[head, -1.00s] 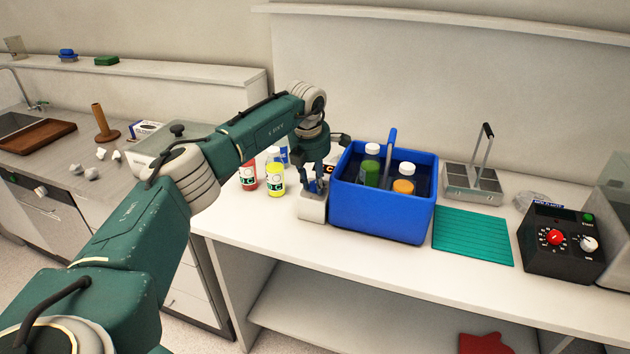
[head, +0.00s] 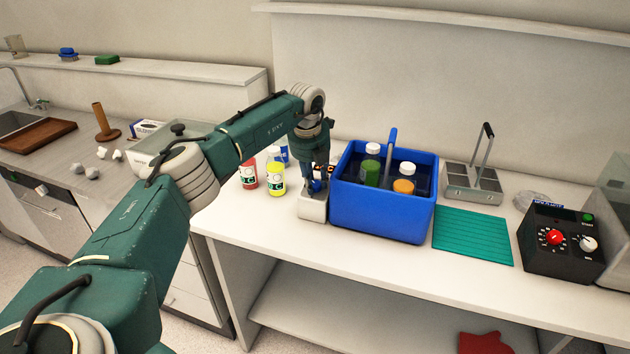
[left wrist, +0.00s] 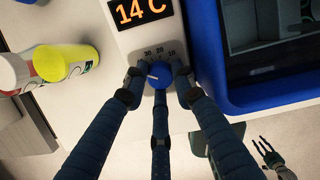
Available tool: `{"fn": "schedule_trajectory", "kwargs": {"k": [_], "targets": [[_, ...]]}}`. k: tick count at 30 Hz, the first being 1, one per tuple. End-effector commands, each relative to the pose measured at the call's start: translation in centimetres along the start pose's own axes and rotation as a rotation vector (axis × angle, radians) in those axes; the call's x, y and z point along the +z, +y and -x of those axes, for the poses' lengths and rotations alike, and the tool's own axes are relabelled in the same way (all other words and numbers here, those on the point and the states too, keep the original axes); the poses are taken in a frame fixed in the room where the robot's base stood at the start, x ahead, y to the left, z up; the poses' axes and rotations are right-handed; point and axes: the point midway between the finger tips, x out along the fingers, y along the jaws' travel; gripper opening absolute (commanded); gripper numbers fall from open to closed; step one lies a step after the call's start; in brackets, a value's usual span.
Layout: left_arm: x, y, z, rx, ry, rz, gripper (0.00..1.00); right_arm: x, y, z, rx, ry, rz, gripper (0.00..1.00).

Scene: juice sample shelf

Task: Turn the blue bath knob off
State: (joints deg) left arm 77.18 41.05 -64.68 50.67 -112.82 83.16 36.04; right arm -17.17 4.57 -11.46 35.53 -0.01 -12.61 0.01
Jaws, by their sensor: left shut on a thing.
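The blue bath knob (left wrist: 161,74) sits on the front of a white control unit (head: 313,208), left of the blue bath (head: 380,212). In the left wrist view its white pointer mark lies toward the left, below the printed 30, 20, 10 scale. The unit's display (left wrist: 140,11) reads 14 C in orange. My left gripper (head: 317,188) is closed around the knob; in the left wrist view its dark fingers (left wrist: 160,82) press on both sides of it. My right gripper (left wrist: 268,150) shows small at the lower right of the left wrist view, empty with fingers spread.
Red-labelled and yellow bottles (head: 276,179) stand close left of the unit. The bath holds green and orange bottles with white caps. A teal mat (head: 472,236), a metal carrier (head: 473,185) and a black box with red knob (head: 560,241) are to the right.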

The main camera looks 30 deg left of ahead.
Motion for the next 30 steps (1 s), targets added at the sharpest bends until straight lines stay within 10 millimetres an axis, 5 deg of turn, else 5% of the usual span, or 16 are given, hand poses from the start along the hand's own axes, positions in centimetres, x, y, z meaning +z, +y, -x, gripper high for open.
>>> {"fn": "schedule_trajectory", "kwargs": {"k": [13, 30], "targets": [[-0.53, 0.05, -0.43, 0.003, 0.014, 0.267, 0.0, 0.02, 0.01, 0.06, 0.0, 0.0, 0.0, 0.4], [-0.61, -0.12, -0.48, 0.0, 0.016, 0.322, 0.0, 0.04, 0.01, 0.07, 0.0, -0.001, 0.0, 0.4]]}}
